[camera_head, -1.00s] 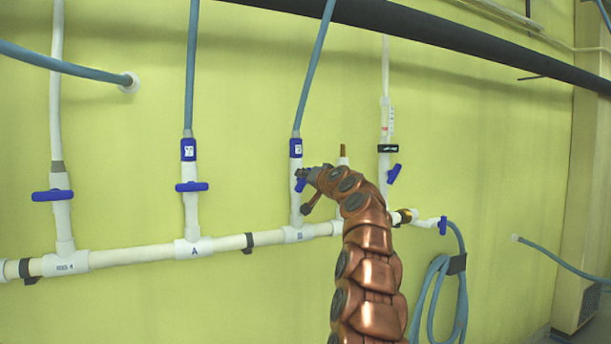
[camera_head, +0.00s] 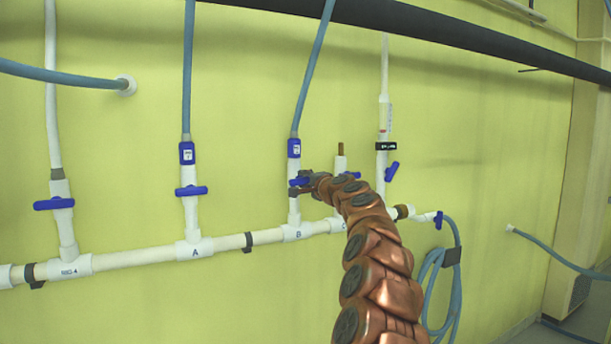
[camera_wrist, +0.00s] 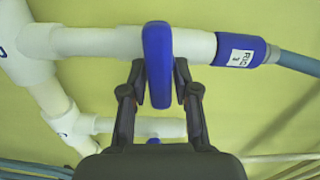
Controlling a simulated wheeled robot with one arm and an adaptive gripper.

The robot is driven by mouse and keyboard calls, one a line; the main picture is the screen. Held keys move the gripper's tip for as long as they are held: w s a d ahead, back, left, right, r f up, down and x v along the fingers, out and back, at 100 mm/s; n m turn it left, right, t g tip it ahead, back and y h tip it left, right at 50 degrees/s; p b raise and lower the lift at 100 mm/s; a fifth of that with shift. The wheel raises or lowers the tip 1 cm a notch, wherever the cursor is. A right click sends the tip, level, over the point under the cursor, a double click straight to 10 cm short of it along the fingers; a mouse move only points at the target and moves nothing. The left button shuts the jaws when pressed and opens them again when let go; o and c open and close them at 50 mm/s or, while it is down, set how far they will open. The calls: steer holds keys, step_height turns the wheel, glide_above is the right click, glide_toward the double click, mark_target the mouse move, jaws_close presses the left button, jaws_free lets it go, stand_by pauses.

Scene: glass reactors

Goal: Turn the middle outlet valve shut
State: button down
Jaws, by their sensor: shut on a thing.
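The middle outlet valve is on the white upright pipe over the tee marked B, below a blue collar and a blue-grey hose. Its blue handle (camera_head: 299,182) lies roughly level, across the pipe. In the wrist view the handle (camera_wrist: 157,62) stands crosswise to its white pipe (camera_wrist: 95,42), between my two dark fingers. My gripper (camera_head: 309,182) reaches it from the right and is shut on the handle. In the wrist view my gripper (camera_wrist: 158,85) has one finger on each side of it. The valve body behind the handle is partly hidden.
Valve A's blue handle (camera_head: 191,190) and the far left handle (camera_head: 54,203) lie crosswise to their pipes. A tilted blue handle (camera_head: 391,171) is to the right. A white manifold pipe (camera_head: 130,257) runs below, and a coiled hose (camera_head: 430,292) hangs at right. A black pipe (camera_head: 440,30) crosses above.

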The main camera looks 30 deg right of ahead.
steer(key=shift+m+p, duration=0.3)
steer(key=shift+m, duration=0.3)
steer(key=shift+d, duration=0.1)
steer(key=c, duration=1)
jaws_free()
steer(key=shift+f, duration=0.1)
steer(key=shift+s, duration=0.15)
